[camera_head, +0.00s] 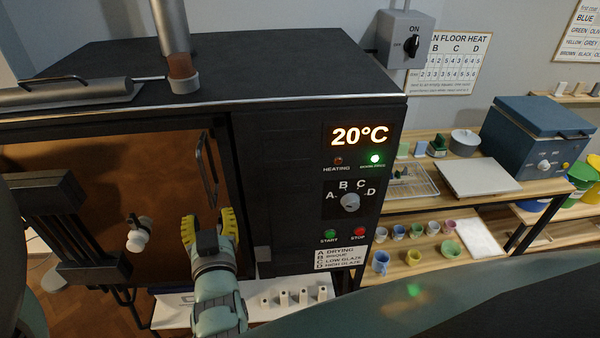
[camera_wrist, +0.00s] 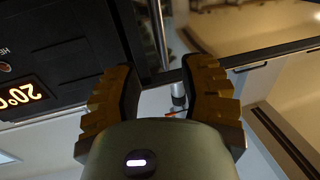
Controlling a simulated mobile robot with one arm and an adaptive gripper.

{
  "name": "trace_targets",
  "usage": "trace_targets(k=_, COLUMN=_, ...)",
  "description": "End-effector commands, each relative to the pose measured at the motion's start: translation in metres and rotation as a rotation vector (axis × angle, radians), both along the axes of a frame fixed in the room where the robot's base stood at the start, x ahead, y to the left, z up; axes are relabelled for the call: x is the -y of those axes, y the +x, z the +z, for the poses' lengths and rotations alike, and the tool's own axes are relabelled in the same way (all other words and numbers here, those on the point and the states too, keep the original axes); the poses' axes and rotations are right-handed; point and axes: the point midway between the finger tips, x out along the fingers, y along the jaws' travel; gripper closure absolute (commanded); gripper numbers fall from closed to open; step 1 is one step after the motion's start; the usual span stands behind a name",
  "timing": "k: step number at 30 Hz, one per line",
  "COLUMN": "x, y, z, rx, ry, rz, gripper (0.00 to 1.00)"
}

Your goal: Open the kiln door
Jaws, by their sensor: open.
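The kiln (camera_head: 290,150) is a large black box in the head view. Its door (camera_head: 100,170) has a brownish face and appears flush with the front. A dark loop handle (camera_head: 207,165) is at the door's right edge. My gripper (camera_head: 210,228) is open and empty, its yellow fingers just below the handle in the picture; I cannot tell the depth gap. In the wrist view, my gripper (camera_wrist: 160,75) is spread wide. A thin metal rod shows between and beyond its fingers; I cannot tell what it belongs to. The kiln's lit display (camera_wrist: 22,95) appears upside down at left.
The kiln's display (camera_head: 358,135) reads 20°C; a selector knob (camera_head: 349,202) is below it. A wall switch (camera_head: 405,40) stands at ON. Shelves (camera_head: 430,208) with cups and a blue box (camera_head: 540,130) are at right. A white low shelf (camera_head: 265,310) with small pieces is below the kiln.

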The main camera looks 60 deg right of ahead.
Motion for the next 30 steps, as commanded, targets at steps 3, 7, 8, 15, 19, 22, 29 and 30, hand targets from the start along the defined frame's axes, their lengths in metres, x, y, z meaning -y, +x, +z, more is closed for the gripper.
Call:
trace_targets(k=3, x=0.011, y=0.017, z=0.004, rx=0.001, ry=-0.001, rz=0.006, gripper=0.59)
trace_targets(k=7, x=0.022, y=0.031, z=0.005, rx=0.002, ry=-0.003, rz=0.007, gripper=0.59)
trace_targets(k=8, x=0.024, y=0.035, z=0.004, rx=0.002, ry=-0.002, rz=0.006, gripper=0.59)
trace_targets(k=15, x=0.04, y=0.057, z=0.004, rx=0.002, ry=-0.001, rz=0.007, gripper=0.59)
trace_targets(k=19, x=0.049, y=0.066, z=0.002, rx=-0.001, ry=-0.002, rz=0.006, gripper=0.59)
trace_targets(k=22, x=0.055, y=0.074, z=0.003, rx=0.002, ry=-0.001, rz=0.007, gripper=0.59)
trace_targets(k=29, x=0.066, y=0.087, z=0.001, rx=-0.001, ry=0.0, rz=0.005, gripper=0.59)
trace_targets(k=30, x=0.068, y=0.089, z=0.001, rx=-0.002, ry=0.0, rz=0.005, gripper=0.59)
